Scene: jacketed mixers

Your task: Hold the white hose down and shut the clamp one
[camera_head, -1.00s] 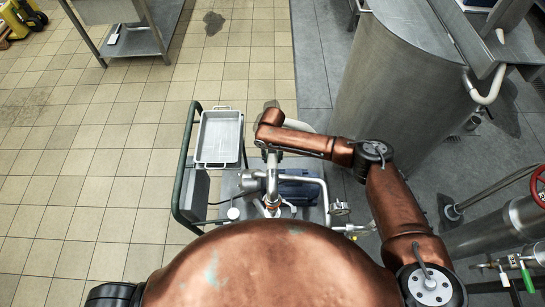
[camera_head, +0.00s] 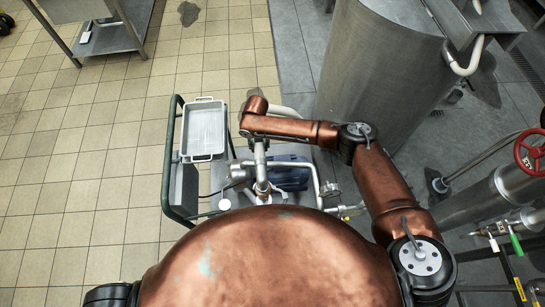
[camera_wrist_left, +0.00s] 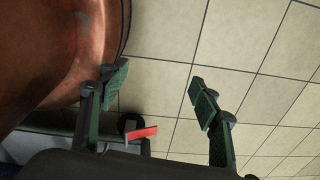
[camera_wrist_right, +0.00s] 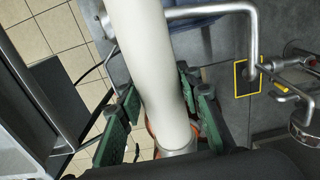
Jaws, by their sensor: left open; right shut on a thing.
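The white hose (camera_wrist_right: 150,55) runs down the middle of the right wrist view to a metal collar (camera_wrist_right: 178,145) with an orange-red edge beside it. My right gripper (camera_wrist_right: 157,84) is shut on the white hose, its green-padded fingers on either side. In the head view my right arm reaches over the cart, and the fingertips are not clearly seen. My left gripper (camera_wrist_left: 155,95) is open and empty, with tiled floor behind its fingers. It is hidden in the head view. I cannot make out the clamp for certain; a red bar (camera_wrist_left: 140,132) shows below the left fingers.
The cart with a green rail (camera_head: 168,160) carries a shallow metal tray (camera_head: 205,130) and a blue motor (camera_head: 289,172). A large steel tank (camera_head: 375,75) stands behind at right. A red handwheel (camera_head: 530,150) and pipes are at far right.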

